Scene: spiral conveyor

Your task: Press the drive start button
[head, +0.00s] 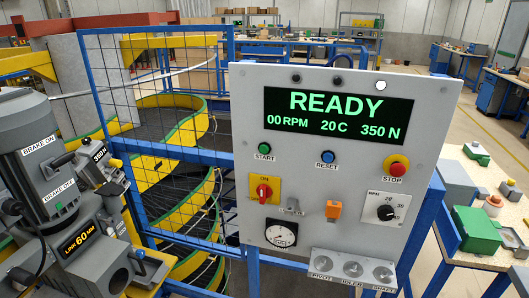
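The green start button (265,148) sits on the upper left of the grey control panel (385,160), just under the display, with the label START below it. The display (338,117) reads READY, 00 RPM, 20 C and 350 N in green. A blue reset button (328,157) is to the right of the start button. A red stop button (397,168) on a yellow collar is farther right. Neither of my grippers shows in the head view, and nothing covers the start button.
The panel also carries a red rotary switch (263,191) on a yellow plate, an orange switch (333,209), a dial knob (386,213) and a gauge (281,234). A grey drive unit (55,170) stands at left, before the blue mesh guard. A wooden table (463,190) is at right.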

